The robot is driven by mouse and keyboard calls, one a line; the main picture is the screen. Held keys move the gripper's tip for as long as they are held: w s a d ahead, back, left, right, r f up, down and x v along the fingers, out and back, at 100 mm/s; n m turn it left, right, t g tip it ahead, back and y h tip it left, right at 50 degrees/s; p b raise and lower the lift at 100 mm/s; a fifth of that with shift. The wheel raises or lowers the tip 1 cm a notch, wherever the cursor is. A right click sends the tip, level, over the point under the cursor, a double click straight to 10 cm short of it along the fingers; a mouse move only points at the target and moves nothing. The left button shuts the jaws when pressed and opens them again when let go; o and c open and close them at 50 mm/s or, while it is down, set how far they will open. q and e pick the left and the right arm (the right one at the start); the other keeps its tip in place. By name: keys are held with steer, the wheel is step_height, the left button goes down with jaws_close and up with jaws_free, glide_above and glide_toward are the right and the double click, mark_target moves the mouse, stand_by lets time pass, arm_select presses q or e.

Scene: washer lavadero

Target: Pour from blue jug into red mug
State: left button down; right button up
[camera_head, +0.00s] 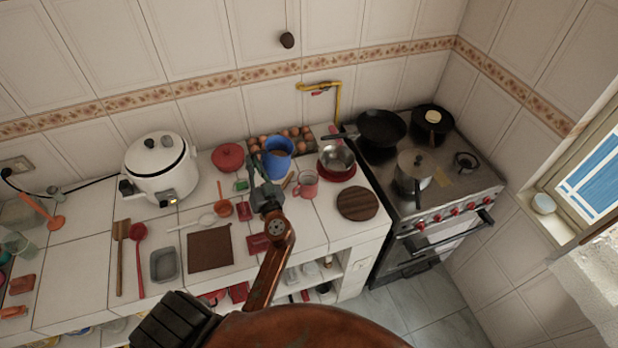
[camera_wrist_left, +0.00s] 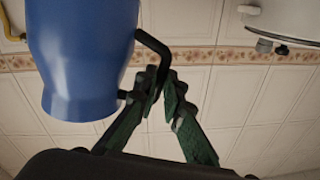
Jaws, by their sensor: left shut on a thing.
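The blue jug (camera_head: 279,165) is in the head view near the back of the counter, with its opening up and something brown visible inside. My left gripper (camera_head: 264,196) is on the near side of the jug. In the left wrist view, my left gripper (camera_wrist_left: 166,92) is shut on the dark handle of the jug (camera_wrist_left: 80,60). The red mug (camera_head: 306,186) stands on the counter just right of the jug, apart from it. Whether the jug's base touches the counter is hidden. My right gripper is not in view.
A metal pot (camera_head: 337,157) on a red plate and a dark round board (camera_head: 357,203) lie right of the mug. Eggs (camera_head: 291,138) sit behind the jug. A white cooker (camera_head: 160,168) stands left; a stove (camera_head: 435,185) stands right.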

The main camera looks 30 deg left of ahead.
mark_target(275, 157)
arm_select(q)
steer(key=d+m, duration=0.1)
steer(key=w+d+m+t, duration=0.1)
steer(key=d+m, duration=0.1)
steer(key=m, duration=0.1)
steer(key=shift+w+r+t+y+p, duration=0.1)
steer(key=shift+w+t+y+p, duration=0.2)
steer(key=shift+t+p, duration=0.1)
steer(key=shift+w+d+r+m+t+p, duration=0.3)
steer(key=shift+d+r+m+t+p, duration=0.15)
steer(key=shift+d+m+p, duration=0.35)
steer(key=m+t+p, duration=0.1)
steer(key=d+m+p, duration=0.1)
steer(key=m+p, duration=0.1)
steer(key=shift+w+r+t, duration=0.2)
steer(key=shift+t, duration=0.15)
steer(key=shift+w+d+f+m+t+h+b, duration=0.15)
steer(key=shift+f+m+t+h+b, duration=0.1)
steer(key=shift+m+b, duration=0.3)
steer(key=shift+d+f+m+t+h+b, duration=0.15)
steer(key=shift+m+t+b, duration=0.15)
steer(key=shift+b, duration=0.35)
steer(key=shift+r, duration=0.3)
steer(key=shift+w+d+m+t, duration=0.15)
steer(key=shift+d+m+t, duration=0.1)
steer(key=shift+m, duration=0.3)
